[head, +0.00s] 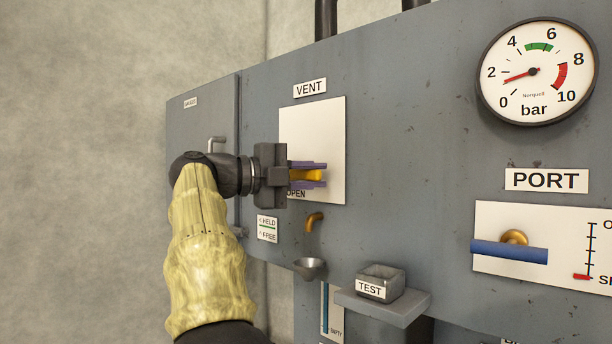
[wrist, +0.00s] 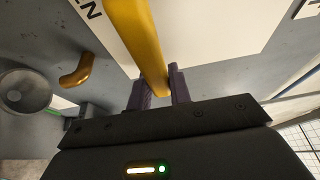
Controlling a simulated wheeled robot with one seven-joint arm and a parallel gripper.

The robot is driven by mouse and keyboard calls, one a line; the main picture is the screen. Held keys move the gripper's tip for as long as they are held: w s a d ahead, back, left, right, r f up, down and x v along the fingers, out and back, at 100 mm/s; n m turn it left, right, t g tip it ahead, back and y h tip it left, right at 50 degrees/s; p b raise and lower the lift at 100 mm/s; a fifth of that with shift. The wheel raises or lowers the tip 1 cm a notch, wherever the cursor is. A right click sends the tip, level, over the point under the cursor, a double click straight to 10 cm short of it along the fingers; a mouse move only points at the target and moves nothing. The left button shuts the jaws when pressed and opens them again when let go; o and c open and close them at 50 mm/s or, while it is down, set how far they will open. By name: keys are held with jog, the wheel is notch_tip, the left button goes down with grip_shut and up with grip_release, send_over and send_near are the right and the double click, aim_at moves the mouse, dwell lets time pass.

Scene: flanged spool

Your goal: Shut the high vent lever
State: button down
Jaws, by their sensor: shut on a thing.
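The yellow vent lever (head: 306,175) sits on the white plate (head: 327,130) under the VENT label (head: 309,88). In the head view its handle end lies between the purple fingers of my gripper (head: 308,175), just above the word OPEN. My gripper is shut on the lever. In the wrist view the yellow lever (wrist: 138,40) runs from the top down between the two purple fingers (wrist: 160,88). My gripper hides part of the plate and the lever's pivot is not clear in the head view.
A brass spout (head: 314,221) and a grey funnel (head: 310,268) are below the plate. A TEST tray (head: 407,305) juts out at lower right. A blue PORT lever (head: 509,252) and a bar gauge (head: 537,72) are to the right. A cabinet door handle (head: 217,142) is behind my wrist.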

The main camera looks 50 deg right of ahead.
jog(key=shift+f, duration=0.1)
jog(key=c, duration=1.3)
grip_release()
jog(key=v, duration=1.7)
jog(key=shift+w+a, duration=0.1)
jog(key=shift+a, duration=0.05)
